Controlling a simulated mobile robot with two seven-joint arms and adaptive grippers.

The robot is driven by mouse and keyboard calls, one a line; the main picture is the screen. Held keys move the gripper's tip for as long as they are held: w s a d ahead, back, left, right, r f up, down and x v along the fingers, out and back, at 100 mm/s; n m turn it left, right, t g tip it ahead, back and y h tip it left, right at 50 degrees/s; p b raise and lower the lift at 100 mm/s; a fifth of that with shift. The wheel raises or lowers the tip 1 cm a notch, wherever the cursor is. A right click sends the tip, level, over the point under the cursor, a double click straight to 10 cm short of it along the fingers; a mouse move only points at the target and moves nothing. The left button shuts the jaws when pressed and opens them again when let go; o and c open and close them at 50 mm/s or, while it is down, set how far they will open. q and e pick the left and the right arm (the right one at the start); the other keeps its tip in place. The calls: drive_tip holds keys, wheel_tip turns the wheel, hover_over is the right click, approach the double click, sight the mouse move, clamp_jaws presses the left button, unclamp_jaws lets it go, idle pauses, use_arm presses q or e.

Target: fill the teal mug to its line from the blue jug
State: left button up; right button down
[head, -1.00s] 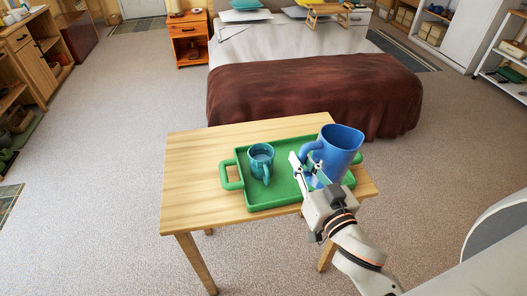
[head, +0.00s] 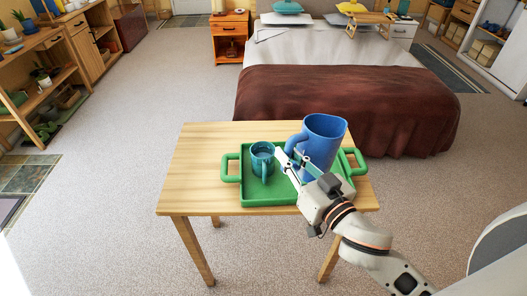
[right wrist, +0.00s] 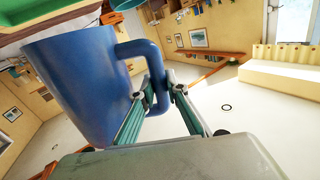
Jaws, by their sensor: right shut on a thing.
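The teal mug (head: 262,158) stands upright on the left part of the green tray (head: 246,196), its handle toward the viewer. I cannot make out its line or how full it is. The blue jug (head: 325,140) is right of the mug, near upright, over the tray's right part; the gap below it is hard to judge. My right gripper (head: 291,164) is shut on the jug's handle. In the right wrist view the jug (right wrist: 75,85) fills the left side, with its handle between my fingers (right wrist: 163,92). The jug's contents are hidden. My left gripper is out of view.
The tray lies on a light wooden table (head: 195,165), whose left part is bare. Behind the table is a bed with a brown cover (head: 340,105). An orange nightstand (head: 230,38) and wooden shelves (head: 45,70) stand farther back. Carpet is open around the table.

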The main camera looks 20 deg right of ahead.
drive_tip(key=a+r+n+g+y+b, duration=0.1)
drive_tip(key=a+n+g+y+b, duration=0.2)
drive_tip(key=a+n+g+y, duration=0.55)
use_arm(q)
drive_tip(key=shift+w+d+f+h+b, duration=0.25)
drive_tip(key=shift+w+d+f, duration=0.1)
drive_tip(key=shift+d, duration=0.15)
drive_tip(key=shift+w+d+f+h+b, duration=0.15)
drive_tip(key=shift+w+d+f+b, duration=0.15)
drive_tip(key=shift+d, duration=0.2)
use_arm(e)
drive_tip(key=s+d+f+n+g+y, duration=0.1)
drive_tip(key=s+d+n+g+y, duration=0.3)
drive_tip(key=d+n+g+y, duration=0.2)
drive_tip(key=shift+s+d+f+n+g, duration=0.3)
drive_tip(key=shift+d+g, duration=0.35)
drive_tip(key=shift+g, duration=0.5)
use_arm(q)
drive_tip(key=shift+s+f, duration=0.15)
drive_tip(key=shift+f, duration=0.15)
